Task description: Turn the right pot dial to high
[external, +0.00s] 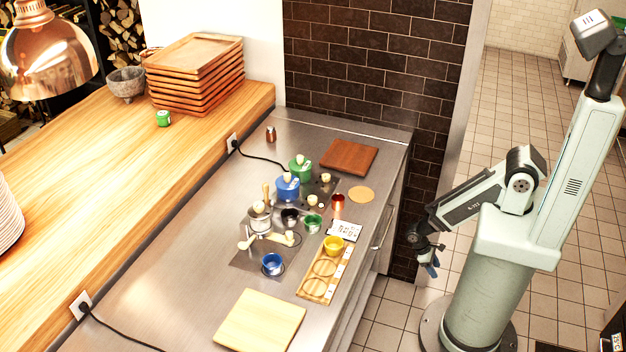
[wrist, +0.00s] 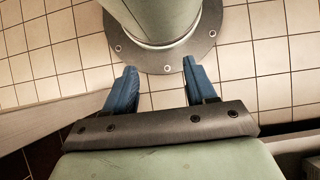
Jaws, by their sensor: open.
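A blue pot (external: 287,188) and a green pot (external: 301,169) with pale knobs stand side by side on a dark hob plate (external: 328,188) on the steel counter. A small pale pot with a handle (external: 259,217) stands nearer. Small cream knobs show around them, but I cannot tell which is the right pot dial or its setting. My gripper (external: 431,265) hangs beyond the counter's right edge, well away from the pots and pointing down. In the wrist view my gripper (wrist: 160,72) shows two blue fingers spread apart with nothing between them, above the tiled floor.
A wooden tray (external: 318,287) with round recesses, a yellow cup (external: 334,244), a blue cup (external: 273,263), a green cup (external: 312,223) and a copper cup (external: 338,201) crowd the counter. Cutting boards lie at the front (external: 260,322) and back (external: 349,156). The counter's left strip is clear.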

